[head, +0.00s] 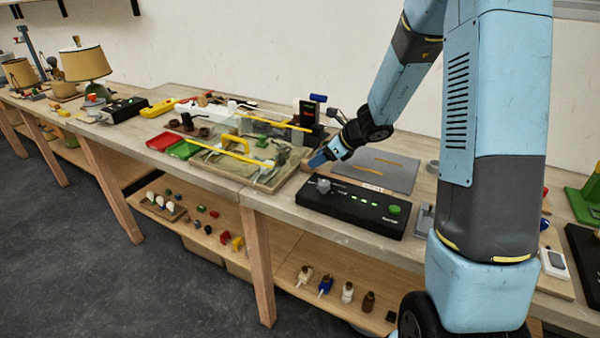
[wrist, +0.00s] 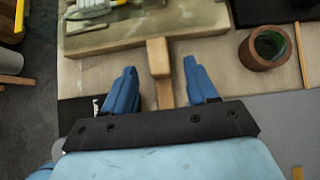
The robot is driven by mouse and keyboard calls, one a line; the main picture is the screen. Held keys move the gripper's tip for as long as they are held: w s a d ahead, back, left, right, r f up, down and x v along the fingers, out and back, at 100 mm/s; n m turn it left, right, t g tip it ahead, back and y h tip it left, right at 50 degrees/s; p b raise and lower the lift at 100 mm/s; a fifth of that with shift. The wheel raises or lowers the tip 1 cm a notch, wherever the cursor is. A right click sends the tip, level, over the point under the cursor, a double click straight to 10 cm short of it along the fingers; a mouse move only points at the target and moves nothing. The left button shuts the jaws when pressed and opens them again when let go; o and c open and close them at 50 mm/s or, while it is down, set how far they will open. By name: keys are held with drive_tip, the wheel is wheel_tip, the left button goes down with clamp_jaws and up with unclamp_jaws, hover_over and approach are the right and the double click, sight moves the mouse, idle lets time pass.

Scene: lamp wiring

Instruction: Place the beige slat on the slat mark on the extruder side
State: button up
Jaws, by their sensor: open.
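My gripper (head: 318,159) is low over the bench, just behind the black control box, with its blue fingers apart. In the wrist view my gripper (wrist: 163,88) has a pale wooden piece (wrist: 158,58) between its fingers, with a visible gap on each side. This piece has a wider block at the top and a narrower part below; I cannot tell whether it is the beige slat. Thin tan strips (head: 387,161) lie on a grey mat (head: 405,176) right of the gripper; I cannot tell whether they are slats or marks.
The black control box (head: 352,207) with a green button stands at the bench's front edge. A wood-edged board (head: 265,184) with a yellow handle is left of the gripper. In the wrist view a brown cup (wrist: 264,49) with green inside stands right of the fingers.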

sight(304, 168)
drive_tip(key=shift+x, duration=2.5)
drive_tip(key=shift+d, duration=0.1)
drive_tip(key=shift+c, duration=0.4)
clamp_jaws()
